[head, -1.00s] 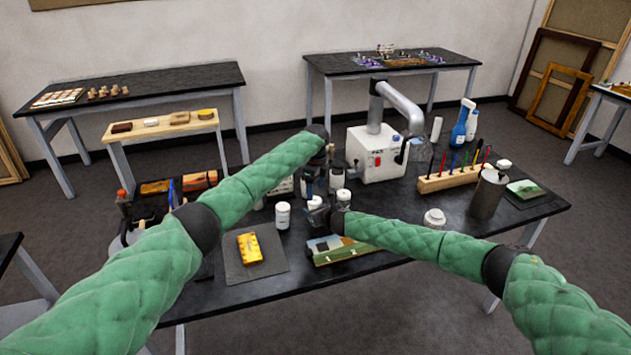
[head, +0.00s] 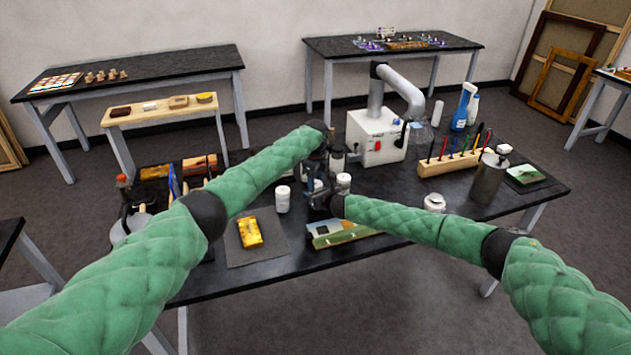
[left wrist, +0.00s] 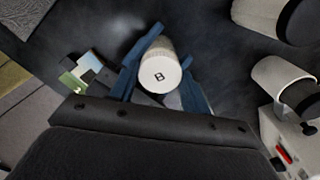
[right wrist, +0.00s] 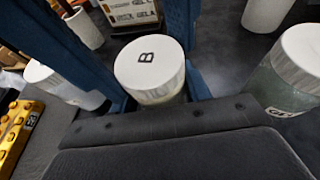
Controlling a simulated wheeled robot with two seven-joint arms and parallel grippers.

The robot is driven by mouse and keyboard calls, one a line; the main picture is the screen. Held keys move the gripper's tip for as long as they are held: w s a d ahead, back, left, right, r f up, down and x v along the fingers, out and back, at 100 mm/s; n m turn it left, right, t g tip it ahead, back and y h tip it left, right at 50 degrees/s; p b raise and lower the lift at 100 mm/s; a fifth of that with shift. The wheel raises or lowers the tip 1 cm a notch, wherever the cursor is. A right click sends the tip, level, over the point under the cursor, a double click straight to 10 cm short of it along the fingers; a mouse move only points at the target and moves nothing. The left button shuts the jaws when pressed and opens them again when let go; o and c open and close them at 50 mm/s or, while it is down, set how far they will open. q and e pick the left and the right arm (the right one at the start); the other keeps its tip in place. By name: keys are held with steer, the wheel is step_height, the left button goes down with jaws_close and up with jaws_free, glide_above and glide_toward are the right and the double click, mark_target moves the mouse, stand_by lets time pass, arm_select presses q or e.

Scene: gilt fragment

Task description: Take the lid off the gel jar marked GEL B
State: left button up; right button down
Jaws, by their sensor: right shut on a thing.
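The gel jar has a white lid marked B (right wrist: 150,66) and a pale body, and stands upright in the right wrist view. My right gripper (head: 322,200) is shut on the jar (right wrist: 162,97), low beside the lid. My left gripper (head: 315,172) is above the jar, pointing down. In the left wrist view its blue fingers lie on both sides of the lid (left wrist: 160,75) and look apart. Whether they touch the lid is hard to tell. In the head view the grippers mostly hide the jar.
Other white-lidded jars stand close on both sides, one to the left (head: 283,198) and one to the right (head: 343,181). A small painting (head: 340,235) and a yellow object (head: 248,232) on a grey mat lie in front. A white machine (head: 376,138) stands behind.

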arm_select(q)
steer(key=shift+n, duration=1.7)
steer(key=o, duration=1.1)
steer(key=shift+d, duration=0.1)
steer(key=shift+r, duration=0.1)
